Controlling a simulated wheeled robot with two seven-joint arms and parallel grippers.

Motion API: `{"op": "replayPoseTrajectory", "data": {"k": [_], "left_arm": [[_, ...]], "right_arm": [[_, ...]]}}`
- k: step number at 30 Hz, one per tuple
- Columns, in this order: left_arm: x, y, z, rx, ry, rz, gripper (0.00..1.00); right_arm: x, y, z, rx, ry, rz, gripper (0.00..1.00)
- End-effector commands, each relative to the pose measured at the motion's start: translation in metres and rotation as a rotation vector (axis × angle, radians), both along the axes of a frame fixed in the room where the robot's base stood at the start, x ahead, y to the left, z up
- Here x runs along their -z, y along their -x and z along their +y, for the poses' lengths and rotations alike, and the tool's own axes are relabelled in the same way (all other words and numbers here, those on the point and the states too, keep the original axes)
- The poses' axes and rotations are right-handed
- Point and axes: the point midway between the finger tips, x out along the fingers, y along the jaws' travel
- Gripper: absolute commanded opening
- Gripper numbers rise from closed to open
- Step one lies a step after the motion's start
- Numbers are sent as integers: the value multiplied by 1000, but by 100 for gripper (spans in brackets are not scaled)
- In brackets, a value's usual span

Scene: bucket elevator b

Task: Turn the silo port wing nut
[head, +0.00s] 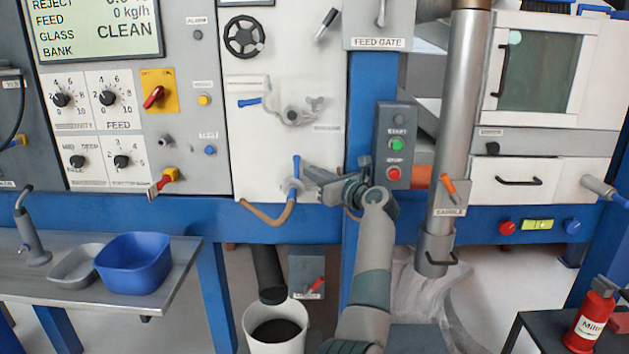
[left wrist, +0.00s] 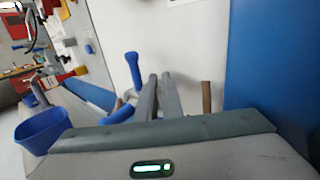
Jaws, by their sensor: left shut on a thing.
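A small grey wing nut (head: 315,103) shows on the white panel, beside a round grey port fitting (head: 291,116) with a blue lever (head: 249,102). Its label is too small to read. My left gripper (head: 308,178) is well below it, at a valve with an upright blue handle (head: 296,166) and a brown hose (head: 272,218). In the left wrist view the fingers (left wrist: 159,90) are nearly together, just right of the blue handle (left wrist: 132,70). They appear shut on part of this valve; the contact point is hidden. The wing nut is not identifiable there. My right gripper is not in view.
Right of the gripper is a start/stop box (head: 395,145) on a blue post, then a vertical grey pipe (head: 460,120). A white bucket (head: 274,328) stands below. A bench with a blue bowl (head: 134,262) is at the left. The panel above the gripper has free room.

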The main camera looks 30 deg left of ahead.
Motion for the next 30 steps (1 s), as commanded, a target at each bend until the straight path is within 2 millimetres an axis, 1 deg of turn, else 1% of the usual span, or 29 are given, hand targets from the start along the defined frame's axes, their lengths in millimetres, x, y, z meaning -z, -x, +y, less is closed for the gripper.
{"op": "replayPoseTrajectory", "data": {"k": [9,10,12,23,30], "left_arm": [[-2,0,0,-2,-2,-2,0],[-2,0,0,-2,-2,-2,11],[-2,0,0,-2,-2,-2,25],[-1,0,0,0,-1,0,25],[-3,0,1,23,-1,1,25]], "right_arm": [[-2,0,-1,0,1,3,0],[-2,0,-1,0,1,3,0],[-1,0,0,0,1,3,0],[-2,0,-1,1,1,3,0],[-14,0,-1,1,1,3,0]]}}
